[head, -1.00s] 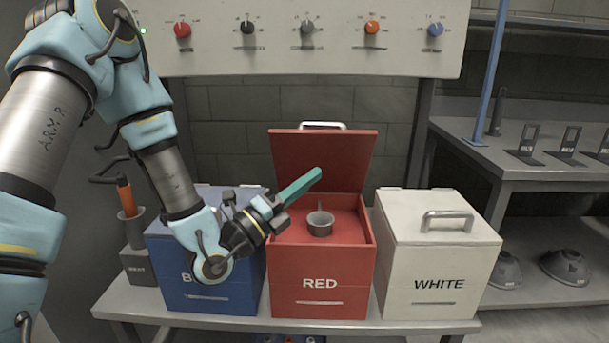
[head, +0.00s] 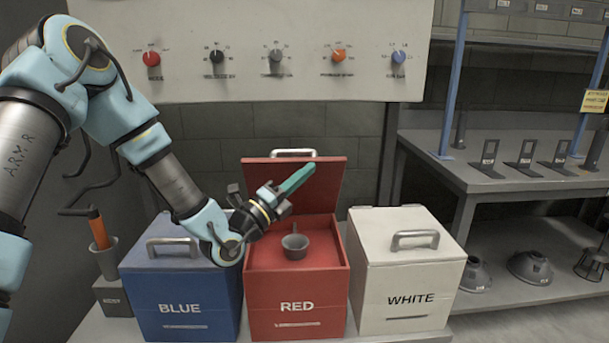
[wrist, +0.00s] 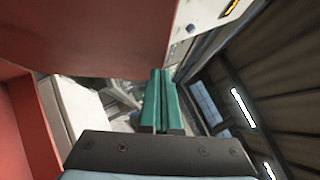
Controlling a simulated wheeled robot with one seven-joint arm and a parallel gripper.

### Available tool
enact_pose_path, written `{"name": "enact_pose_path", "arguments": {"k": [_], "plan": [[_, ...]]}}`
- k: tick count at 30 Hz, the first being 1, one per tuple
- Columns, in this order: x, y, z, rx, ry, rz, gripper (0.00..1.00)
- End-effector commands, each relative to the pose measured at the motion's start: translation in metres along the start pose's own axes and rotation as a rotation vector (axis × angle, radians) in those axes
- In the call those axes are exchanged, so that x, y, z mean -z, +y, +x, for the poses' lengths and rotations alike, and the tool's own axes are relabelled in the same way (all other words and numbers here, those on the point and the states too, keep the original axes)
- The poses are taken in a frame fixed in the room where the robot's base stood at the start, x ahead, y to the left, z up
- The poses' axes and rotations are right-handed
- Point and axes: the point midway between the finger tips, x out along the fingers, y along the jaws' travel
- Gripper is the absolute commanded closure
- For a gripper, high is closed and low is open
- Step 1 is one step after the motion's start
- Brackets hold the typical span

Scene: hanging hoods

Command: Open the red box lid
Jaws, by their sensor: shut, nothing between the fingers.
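The red box (head: 297,295) stands between the blue and white boxes on the table. Its lid (head: 300,172) is raised, standing up at the back with its metal handle (head: 293,153) at the top edge. A grey cup (head: 295,246) sits inside on the red interior. My gripper (head: 308,170), with green fingers, is shut and empty above the box, in front of the raised lid. In the wrist view the shut fingers (wrist: 160,100) lie beside a large red surface (wrist: 95,40), apparently the lid.
The blue box (head: 180,300) and white box (head: 405,285) are closed at either side. A stand with an orange-handled tool (head: 99,230) is at the left. A knob panel (head: 270,50) hangs above. A shelf (head: 520,180) with stands and hoods is at the right.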

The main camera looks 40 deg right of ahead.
Motion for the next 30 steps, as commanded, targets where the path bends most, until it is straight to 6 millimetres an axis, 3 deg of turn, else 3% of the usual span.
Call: {"name": "enact_pose_path", "arguments": {"k": [5,18,30], "plan": [[-0.005,-0.003,0.006,-0.017,0.004,-0.014,1.00],[-0.054,-0.003,0.055,-0.225,0.001,-0.224,1.00],[-0.058,-0.001,0.058,-0.244,-0.001,-0.244,1.00]]}}
